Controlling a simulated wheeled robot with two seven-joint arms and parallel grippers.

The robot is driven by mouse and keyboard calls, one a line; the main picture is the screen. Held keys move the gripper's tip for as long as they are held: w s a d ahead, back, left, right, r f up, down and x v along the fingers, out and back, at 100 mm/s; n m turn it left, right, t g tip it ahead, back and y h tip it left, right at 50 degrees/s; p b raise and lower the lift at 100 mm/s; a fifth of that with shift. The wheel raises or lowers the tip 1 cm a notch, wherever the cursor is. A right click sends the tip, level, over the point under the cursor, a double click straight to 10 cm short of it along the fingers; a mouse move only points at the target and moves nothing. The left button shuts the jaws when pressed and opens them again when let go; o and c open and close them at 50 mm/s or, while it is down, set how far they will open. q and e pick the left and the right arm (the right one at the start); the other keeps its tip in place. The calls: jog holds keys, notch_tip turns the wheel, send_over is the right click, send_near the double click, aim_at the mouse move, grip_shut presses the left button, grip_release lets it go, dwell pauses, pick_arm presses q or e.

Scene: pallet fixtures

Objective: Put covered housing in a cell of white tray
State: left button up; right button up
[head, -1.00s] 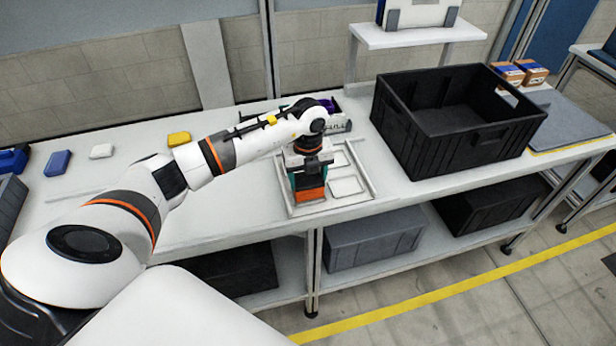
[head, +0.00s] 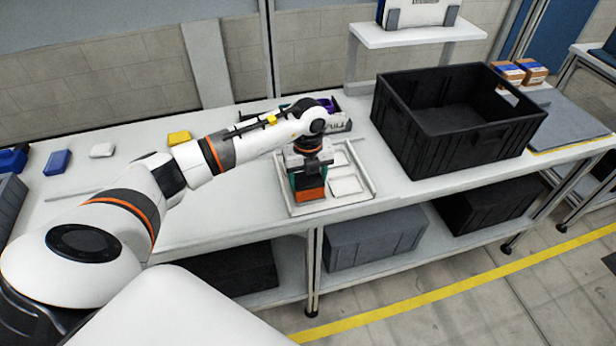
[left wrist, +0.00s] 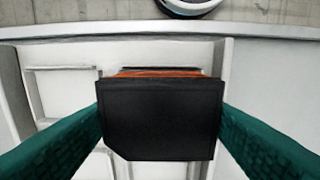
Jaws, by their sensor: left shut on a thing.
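My left gripper (head: 309,180) is shut on the covered housing, its arm coming in from the left in the head view. The housing (head: 311,195) shows an orange side there, low over the near left cell of the white tray (head: 364,198). In the left wrist view the housing (left wrist: 160,120) shows a black top with an orange edge, between two teal fingers. The tray (left wrist: 235,60) lies below it, with its walls and cells visible around it. Whether the housing touches the cell floor cannot be told. My right gripper is not in view.
A large black crate (head: 455,160) stands right of the tray. A bin with a purple item (head: 328,104) sits behind my wrist. Yellow (head: 179,138), white (head: 102,150) and blue (head: 57,162) pieces lie on the table at left. The table front left of the tray is clear.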

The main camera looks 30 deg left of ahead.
pick_arm(q)
jog(key=shift+f+b, duration=0.4)
jog(key=shift+f, duration=0.2)
dwell(0.5)
jog(key=o, duration=1.1)
notch_tip(320, 180, up, 12)
jog(key=shift+r+b, duration=0.1)
jog(key=shift+b, duration=0.85)
